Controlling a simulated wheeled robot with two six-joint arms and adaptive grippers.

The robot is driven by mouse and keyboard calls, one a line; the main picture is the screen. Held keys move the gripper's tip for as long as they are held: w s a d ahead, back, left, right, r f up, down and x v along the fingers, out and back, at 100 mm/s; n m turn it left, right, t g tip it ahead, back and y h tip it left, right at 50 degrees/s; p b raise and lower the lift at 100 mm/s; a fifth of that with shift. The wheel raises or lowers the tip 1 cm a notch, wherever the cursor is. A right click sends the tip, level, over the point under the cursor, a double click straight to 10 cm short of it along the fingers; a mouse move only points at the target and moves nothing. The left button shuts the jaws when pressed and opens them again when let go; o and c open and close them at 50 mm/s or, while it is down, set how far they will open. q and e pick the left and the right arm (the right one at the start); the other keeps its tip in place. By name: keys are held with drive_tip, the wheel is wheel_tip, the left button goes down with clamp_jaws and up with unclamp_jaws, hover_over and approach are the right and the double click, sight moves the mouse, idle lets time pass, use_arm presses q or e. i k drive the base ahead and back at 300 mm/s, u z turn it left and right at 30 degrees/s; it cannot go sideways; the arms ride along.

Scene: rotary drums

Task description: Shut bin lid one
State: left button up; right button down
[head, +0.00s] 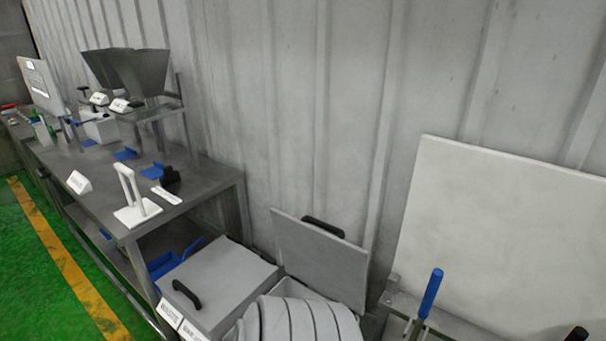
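A grey bin in the lower middle has its lid (320,262) raised, standing nearly upright against the wall, with a black handle (323,227) at its top edge. The bin's opening is mostly hidden behind a pale ribbed rounded shape at the bottom edge that I cannot identify. To its left, another bin has its lid (232,280) lying flat and shut, with a black handle. A larger pale panel (500,230), which looks like another raised lid, stands at the right. I cannot read the bin labels or tell which bin is number one.
A metal workbench (215,178) runs along the wall at the left, with hoppers (135,72), a white stand (135,205) and blue scoops. A blue-handled tool (431,292) sticks up at the lower right. Green floor (40,270) with a yellow stripe is clear at far left.

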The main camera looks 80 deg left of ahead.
sight(335, 266)
drive_tip(key=u, duration=0.05)
drive_tip(key=i, duration=0.25)
drive_tip(key=u, duration=1.6)
drive_tip(key=i, duration=0.55)
drive_tip(key=z, duration=0.05)
